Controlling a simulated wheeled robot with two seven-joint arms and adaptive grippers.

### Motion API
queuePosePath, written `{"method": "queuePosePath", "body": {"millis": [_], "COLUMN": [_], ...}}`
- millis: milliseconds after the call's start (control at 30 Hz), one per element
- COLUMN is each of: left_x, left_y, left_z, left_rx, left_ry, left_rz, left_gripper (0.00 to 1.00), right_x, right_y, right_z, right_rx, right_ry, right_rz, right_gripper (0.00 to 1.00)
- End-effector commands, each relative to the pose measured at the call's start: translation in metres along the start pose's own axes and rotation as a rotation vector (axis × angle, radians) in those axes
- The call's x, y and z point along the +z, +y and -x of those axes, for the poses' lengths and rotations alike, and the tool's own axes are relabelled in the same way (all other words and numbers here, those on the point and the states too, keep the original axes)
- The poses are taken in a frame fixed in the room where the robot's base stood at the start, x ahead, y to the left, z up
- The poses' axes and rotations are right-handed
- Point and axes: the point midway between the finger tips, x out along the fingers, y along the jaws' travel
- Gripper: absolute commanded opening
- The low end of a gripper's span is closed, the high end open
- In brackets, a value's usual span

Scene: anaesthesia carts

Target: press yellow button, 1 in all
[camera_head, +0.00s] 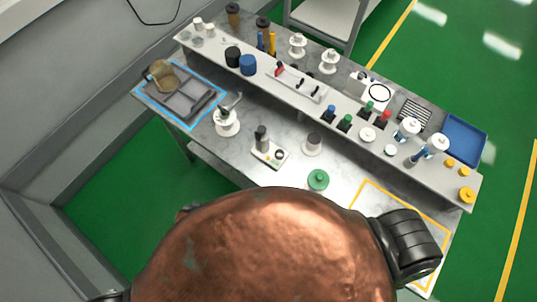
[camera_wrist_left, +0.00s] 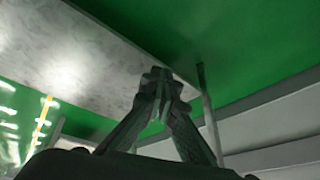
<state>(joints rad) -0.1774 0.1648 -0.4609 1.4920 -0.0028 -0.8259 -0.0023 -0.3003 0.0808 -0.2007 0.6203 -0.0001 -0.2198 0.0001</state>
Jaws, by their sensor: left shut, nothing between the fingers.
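Yellow round pieces sit at the right end of the raised shelf in the head view: a larger yellow knob-like disc (camera_head: 466,196) near the front corner, and two smaller yellow pieces (camera_head: 450,162) behind it. I cannot tell which of them is the button. A small pale box (camera_head: 270,154) with a dark upright part stands on the bench; its details are too small to read. My left gripper (camera_wrist_left: 160,76) shows only in the left wrist view. Its fingers are shut and empty, near the grey bench panel (camera_wrist_left: 120,55) above green floor. My right gripper is not in view.
A large copper-coloured rounded shape (camera_head: 265,250) blocks the lower middle of the head view. A grey tray (camera_head: 180,98) lies within a blue outline at left. A green-topped disc (camera_head: 318,180) stands near the bench front.

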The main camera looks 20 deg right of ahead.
Motion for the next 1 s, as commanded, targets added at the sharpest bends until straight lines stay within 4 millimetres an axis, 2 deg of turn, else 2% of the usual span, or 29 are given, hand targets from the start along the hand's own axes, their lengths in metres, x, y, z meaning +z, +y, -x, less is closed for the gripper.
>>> {"method": "queuePosePath", "body": {"millis": [33, 167, 300, 400, 633, 700, 833, 900, 1000], "left_x": [-0.034, -0.100, -0.167, -0.207, -0.275, -0.294, -0.324, -0.330, -0.332], "left_y": [0.002, 0.015, 0.038, 0.057, 0.103, 0.127, 0.183, 0.206, 0.229], "left_z": [0.030, 0.086, 0.147, 0.194, 0.293, 0.311, 0.323, 0.327, 0.330], "left_rx": [0.003, 0.015, 0.034, 0.047, 0.081, 0.094, 0.109, 0.112, 0.113], "left_ry": [0.031, 0.090, 0.162, 0.211, 0.311, 0.348, 0.419, 0.442, 0.465], "left_rz": [-0.021, -0.076, -0.161, -0.222, -0.367, -0.451, -0.674, -0.777, -0.895], "left_gripper": [0.00, 0.00, 0.00, 0.00, 0.00, 0.00, 0.00, 0.00, 0.00], "right_x": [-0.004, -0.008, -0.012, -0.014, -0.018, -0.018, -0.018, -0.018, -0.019], "right_y": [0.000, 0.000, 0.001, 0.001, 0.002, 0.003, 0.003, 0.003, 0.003], "right_z": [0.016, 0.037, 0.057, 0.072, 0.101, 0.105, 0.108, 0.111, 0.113], "right_rx": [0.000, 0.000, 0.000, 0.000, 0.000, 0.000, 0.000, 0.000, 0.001], "right_ry": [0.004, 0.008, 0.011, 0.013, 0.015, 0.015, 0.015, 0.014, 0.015], "right_rz": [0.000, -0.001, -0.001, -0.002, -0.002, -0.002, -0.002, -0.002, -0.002], "right_gripper": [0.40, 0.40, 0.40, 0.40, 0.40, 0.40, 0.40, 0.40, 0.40]}}
